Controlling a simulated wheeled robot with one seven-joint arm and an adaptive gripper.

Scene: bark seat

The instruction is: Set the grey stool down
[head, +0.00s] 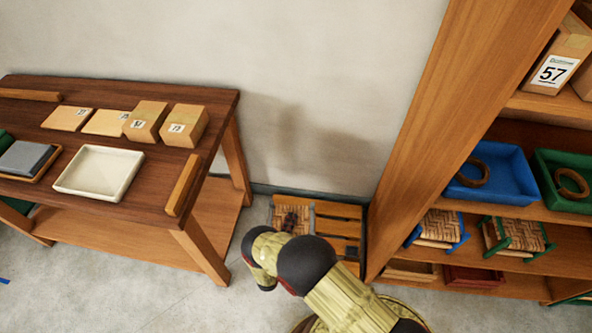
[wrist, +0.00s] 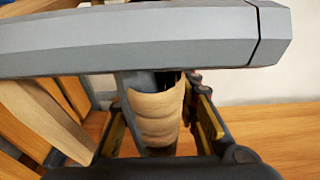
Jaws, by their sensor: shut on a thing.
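The grey stool shows large in the wrist view as a thick grey bar (wrist: 150,40) across the top, with a grey upright and a tan woven strip below it. My gripper (wrist: 162,125) has one finger on each side of the tan strip and is shut on the stool. In the head view my gripper (head: 290,222) is small and dark, low between the table and the shelf. A tan woven seat there, likely the grey stool (head: 281,205), is partly covered by my gripper and arm. Whether its feet touch anything cannot be seen.
A slatted wooden platform (head: 340,212) is by the wall under the gripper. A dark wooden table (head: 130,175) with boxes and a white tray (head: 98,172) stands left. A tall shelf (head: 405,170) stands close right, holding blue and green woven stools. Floor in front of the table is clear.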

